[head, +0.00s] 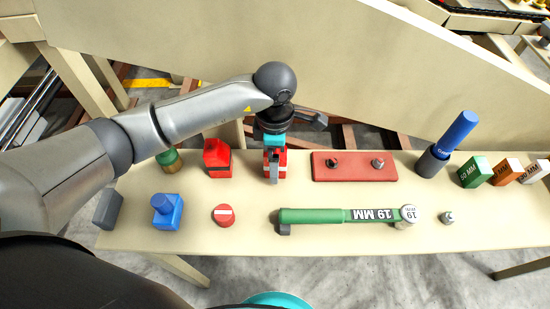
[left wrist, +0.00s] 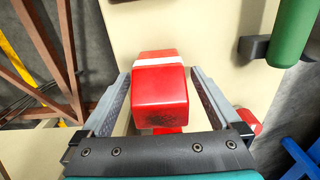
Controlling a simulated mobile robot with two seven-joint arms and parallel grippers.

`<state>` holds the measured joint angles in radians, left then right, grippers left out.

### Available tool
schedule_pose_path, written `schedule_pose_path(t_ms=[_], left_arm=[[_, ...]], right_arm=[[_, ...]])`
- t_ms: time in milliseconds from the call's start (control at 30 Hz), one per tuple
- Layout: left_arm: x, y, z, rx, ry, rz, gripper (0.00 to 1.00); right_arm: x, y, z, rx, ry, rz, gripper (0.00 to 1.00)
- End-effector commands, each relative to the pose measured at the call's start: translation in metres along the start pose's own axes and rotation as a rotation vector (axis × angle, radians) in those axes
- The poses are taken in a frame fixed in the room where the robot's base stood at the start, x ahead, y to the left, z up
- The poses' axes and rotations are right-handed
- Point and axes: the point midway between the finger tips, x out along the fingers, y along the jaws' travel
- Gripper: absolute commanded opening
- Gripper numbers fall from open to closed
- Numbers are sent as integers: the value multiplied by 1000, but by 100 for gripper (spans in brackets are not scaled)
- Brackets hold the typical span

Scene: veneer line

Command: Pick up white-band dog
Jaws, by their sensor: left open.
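The white-band dog, a red block with a white band, stands on the bench under my left gripper in the head view (head: 283,159). In the left wrist view the dog (left wrist: 160,95) shows large, with its white band toward the far end. My left gripper (left wrist: 160,78) is open, with one finger on each side of the dog. I see small gaps between the fingers and the block. In the head view the gripper (head: 273,172) hides part of the dog. My right gripper is not in view.
A red dog with a dark band (head: 217,158) stands just left. A red disc with a white stripe (head: 223,215), a blue block (head: 167,211) and a green 19 MM wrench (head: 320,215) lie nearer. A red plate (head: 355,167) is to the right.

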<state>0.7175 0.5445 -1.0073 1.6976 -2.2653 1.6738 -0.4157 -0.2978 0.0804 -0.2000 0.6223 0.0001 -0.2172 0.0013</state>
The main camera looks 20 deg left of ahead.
Motion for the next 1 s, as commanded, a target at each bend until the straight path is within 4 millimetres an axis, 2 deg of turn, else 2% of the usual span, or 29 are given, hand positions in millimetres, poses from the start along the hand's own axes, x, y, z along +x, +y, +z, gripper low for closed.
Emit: schedule_pose_path(t_ms=[67, 900, 1000], left_arm=[[-1, 0, 0, 0, 0, 1, 96], [-1, 0, 0, -1, 0, 0, 2], [-1, 0, 0, -1, 0, 0, 0]], right_arm=[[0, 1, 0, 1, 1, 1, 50], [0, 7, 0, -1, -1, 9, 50], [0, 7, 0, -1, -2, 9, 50]])
